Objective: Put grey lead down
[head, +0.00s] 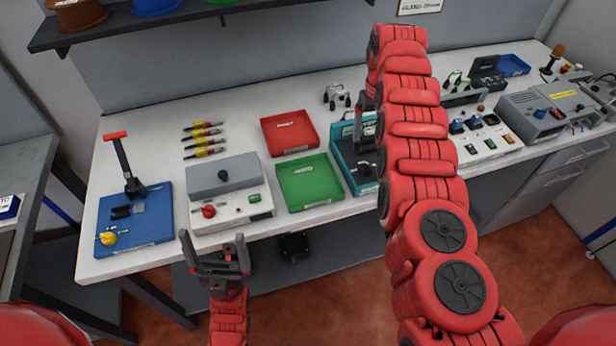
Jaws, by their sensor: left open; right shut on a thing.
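A grey looped lead (337,94) with dark plug ends shows just left of my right gripper (360,128), near the back of the bench. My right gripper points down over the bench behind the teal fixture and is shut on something. My red arm hides much of it and the contact with the lead. I cannot tell whether the lead touches the bench. My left gripper (219,257) is open and empty at the front edge, below the grey box with a red knob (228,192).
A red tray (289,132) and a green tray (310,181) lie mid-bench, with a teal fixture (342,158) to their right. A blue press (133,211) stands at left, and a grey power unit (549,113) at right. Several yellow-red tools (203,132) lie at the back left.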

